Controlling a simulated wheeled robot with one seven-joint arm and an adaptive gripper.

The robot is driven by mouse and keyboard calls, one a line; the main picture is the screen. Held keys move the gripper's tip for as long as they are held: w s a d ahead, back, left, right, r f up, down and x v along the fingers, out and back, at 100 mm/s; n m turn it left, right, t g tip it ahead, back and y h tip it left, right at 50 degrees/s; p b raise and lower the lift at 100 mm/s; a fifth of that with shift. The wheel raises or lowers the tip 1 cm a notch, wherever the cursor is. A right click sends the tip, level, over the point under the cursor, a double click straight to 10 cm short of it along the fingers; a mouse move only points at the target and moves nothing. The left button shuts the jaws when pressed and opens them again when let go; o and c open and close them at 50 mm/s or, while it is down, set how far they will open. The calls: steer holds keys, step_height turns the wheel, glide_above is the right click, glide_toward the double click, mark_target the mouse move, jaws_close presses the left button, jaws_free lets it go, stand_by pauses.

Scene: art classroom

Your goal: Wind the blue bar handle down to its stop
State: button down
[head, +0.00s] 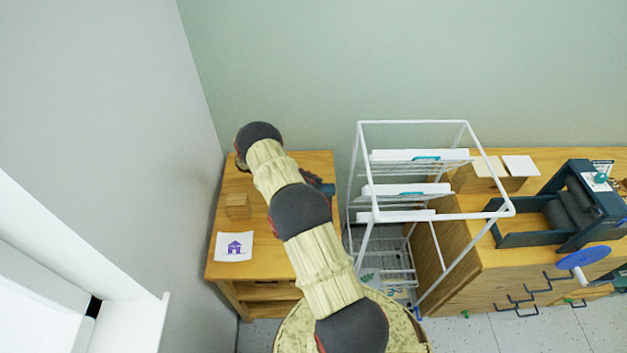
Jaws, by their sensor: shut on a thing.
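My arm reaches over the small wooden table on the left and hides the middle of its top. My gripper does not show; the arm's far links cover that spot. A small dark blue piece (322,187) sticks out to the right from behind the arm, over the table. I cannot tell whether it is part of the blue bar handle or of something else. No blue bar handle shows clearly. A dark press (585,210) with a round blue wheel (585,257) stands on the right cabinet.
The small wooden table (222,262) also holds a wooden block (238,207) and a white card with a purple house (234,246). A wall is close on the left.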

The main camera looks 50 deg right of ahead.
steer(key=shift+s+f, duration=0.1)
steer(key=shift+f, duration=0.1)
steer(key=c, duration=2.2)
jaws_free()
steer(key=o, duration=0.5)
steer(key=shift+r, duration=0.15)
steer(key=b, duration=0.4)
steer(key=shift+d+f+n+h+b, duration=0.15)
steer(key=shift+f+n+h+b, duration=0.15)
steer(key=shift+h, duration=0.1)
steer(key=n+h+b, duration=0.1)
steer(key=b, duration=0.4)
steer(key=n+t+h+b, duration=0.1)
steer(key=b, duration=0.4)
steer(key=d+t+h+b, duration=0.1)
steer(key=h+b, duration=0.1)
steer(key=b, duration=0.3)
steer(key=shift+w+r+n+b, duration=0.1)
steer(key=shift+w+n+b, duration=0.25)
steer(key=shift+n, duration=0.05)
steer(key=n+t+h+b, duration=0.1)
steer(key=b, duration=0.3)
steer(key=shift+w+d+h, duration=0.1)
steer(key=shift+d+h, duration=0.05)
steer(key=shift+h, duration=0.15)
